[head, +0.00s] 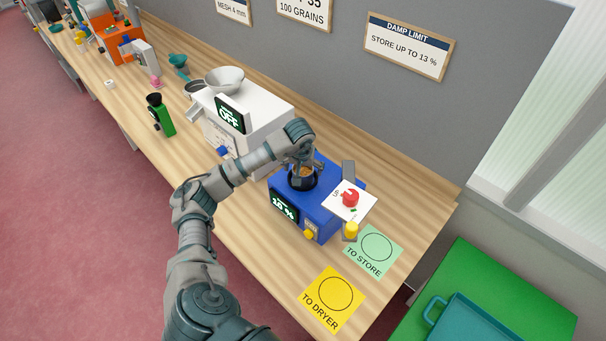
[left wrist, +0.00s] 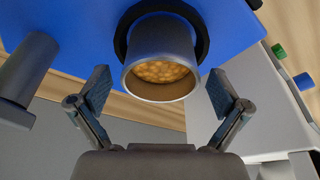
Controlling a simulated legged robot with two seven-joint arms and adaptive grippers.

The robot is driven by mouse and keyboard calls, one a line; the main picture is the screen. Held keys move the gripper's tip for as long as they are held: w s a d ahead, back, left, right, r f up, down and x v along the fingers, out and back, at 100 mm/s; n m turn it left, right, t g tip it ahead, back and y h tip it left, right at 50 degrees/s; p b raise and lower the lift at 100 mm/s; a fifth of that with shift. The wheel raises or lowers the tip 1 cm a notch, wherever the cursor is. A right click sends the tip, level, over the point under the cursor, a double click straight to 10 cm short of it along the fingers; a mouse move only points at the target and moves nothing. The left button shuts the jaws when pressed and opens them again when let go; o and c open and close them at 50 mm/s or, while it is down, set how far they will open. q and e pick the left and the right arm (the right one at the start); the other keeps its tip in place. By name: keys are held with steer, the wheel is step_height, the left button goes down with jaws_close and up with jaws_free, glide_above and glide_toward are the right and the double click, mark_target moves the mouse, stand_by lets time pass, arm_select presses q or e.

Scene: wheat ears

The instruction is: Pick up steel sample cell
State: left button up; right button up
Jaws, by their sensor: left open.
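The steel sample cell (left wrist: 160,58) is a grey metal cup filled with tan grains. It stands in a dark round opening on top of the blue meter (head: 295,203). In the head view the cell (head: 303,173) is partly hidden by my left gripper (head: 302,160), which is above it. In the left wrist view my left gripper (left wrist: 160,105) is open. Its two fingers are on either side of the cell's rim, with gaps, and do not touch it. The meter's display reads about 15 %, partly unclear. My right gripper is not in view.
A white machine (head: 255,118) reading OFF stands behind the meter. A green TO STORE card (head: 374,250) and yellow TO DRYER card (head: 333,300) lie flat in front.

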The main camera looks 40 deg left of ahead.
arm_select(q)
steer(key=c, duration=1.4)
steer(key=shift+r, duration=0.1)
